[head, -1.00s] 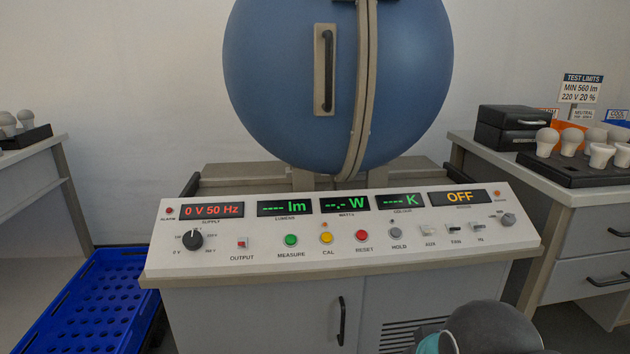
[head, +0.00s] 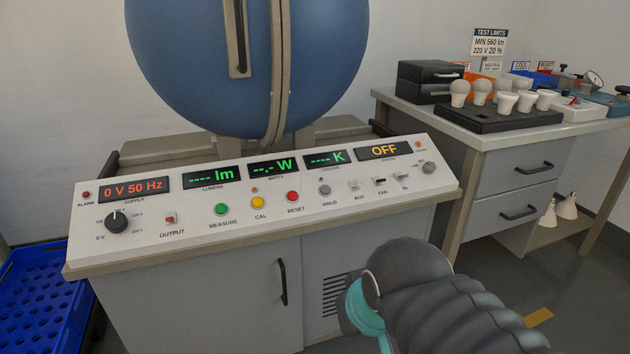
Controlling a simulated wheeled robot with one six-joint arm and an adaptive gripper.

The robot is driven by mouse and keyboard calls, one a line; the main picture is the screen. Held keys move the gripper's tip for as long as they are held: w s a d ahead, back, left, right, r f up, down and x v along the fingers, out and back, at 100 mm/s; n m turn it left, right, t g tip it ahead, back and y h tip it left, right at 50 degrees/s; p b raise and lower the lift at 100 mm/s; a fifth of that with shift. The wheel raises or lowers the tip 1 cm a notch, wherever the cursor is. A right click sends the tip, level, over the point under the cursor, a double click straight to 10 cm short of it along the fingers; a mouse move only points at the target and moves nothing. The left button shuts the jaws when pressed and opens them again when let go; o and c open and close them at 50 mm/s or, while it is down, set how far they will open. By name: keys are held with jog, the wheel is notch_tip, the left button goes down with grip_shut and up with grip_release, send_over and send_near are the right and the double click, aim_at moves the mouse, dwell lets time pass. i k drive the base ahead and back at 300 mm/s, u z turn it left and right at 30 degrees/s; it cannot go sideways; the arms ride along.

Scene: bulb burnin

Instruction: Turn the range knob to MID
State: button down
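The sloped control panel (head: 330,214) carries two knobs. A small grey knob (head: 429,168) sits at its right end, below a small orange lamp; the lettering around it is too small to read, so I cannot tell its setting. A larger black knob (head: 117,222) with a white pointer sits at the left end, among voltage marks; its pointer is up. The amber display (head: 384,151) near the grey knob reads OFF. Part of my arm shows at the bottom right, in front of the panel and apart from it. My gripper is out of view.
A blue sphere (head: 250,60) stands behind the panel. A blue crate (head: 40,290) lies at left.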

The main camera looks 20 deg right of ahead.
aim_at(429, 167)
jog(key=z, duration=0.5)
jog(key=k, duration=1)
jog(key=u, duration=0.15)
jog(key=i, duration=1.25)
jog(key=z, duration=0.8)
